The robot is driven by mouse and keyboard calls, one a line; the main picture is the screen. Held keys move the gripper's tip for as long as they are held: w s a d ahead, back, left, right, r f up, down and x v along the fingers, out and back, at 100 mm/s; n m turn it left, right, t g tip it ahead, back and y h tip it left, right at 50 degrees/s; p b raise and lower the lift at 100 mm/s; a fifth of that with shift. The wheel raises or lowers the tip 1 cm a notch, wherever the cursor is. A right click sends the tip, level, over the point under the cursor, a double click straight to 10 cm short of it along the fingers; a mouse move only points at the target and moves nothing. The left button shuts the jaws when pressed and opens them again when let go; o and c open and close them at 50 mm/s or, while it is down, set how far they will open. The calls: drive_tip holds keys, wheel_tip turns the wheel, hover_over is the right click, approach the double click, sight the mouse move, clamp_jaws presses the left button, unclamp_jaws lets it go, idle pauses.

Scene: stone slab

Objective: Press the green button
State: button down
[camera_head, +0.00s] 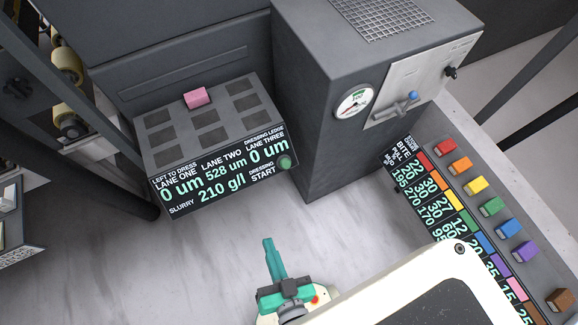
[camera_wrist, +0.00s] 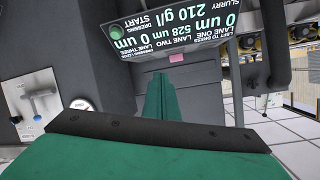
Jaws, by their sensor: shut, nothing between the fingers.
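The round green button (camera_head: 285,162) sits at the right end of the front face of a dark console (camera_head: 215,190), beside the words "DRESSING START". It also shows in the wrist view (camera_wrist: 116,32), at the upper left, with the console text upside down. My gripper (camera_head: 268,243), teal, is shut and empty. In the head view it is below the console, pointing up the picture, apart from the button. In the wrist view my fingertips (camera_wrist: 158,78) lie below and right of the button, not touching it.
A pink block (camera_head: 198,97) rests on the console's recessed top. A grey cabinet (camera_head: 330,120) with a gauge (camera_head: 354,103) and a blue-tipped lever (camera_head: 398,108) stands right of the console. A rack (camera_head: 470,190) of several coloured blocks, one green, is at the right.

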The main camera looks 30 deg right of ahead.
sight(286, 164)
drive_tip(key=w+d+f+m+g+h, duration=0.1)
drive_tip(key=w+d+f+m+g, duration=0.2)
drive_tip(key=w+d+f+m, duration=0.9)
drive_tip(key=w+d+r+m+g+y, duration=0.1)
drive_tip(key=d+r+m, duration=0.2)
drive_tip(key=m, duration=0.6)
drive_tip(key=w+d+r+m+g+y, duration=0.1)
drive_tip(key=w+d+r+m, duration=0.1)
drive_tip(key=m, duration=0.8)
drive_tip(key=shift+w+d+r, duration=0.25)
drive_tip(key=shift+d+r, duration=0.2)
drive_tip(key=shift+d, duration=0.15)
drive_tip(key=shift+w, duration=0.1)
drive_tip(key=x, duration=1.4)
drive_tip(key=shift+a+f, duration=0.1)
drive_tip(key=shift+a, duration=0.05)
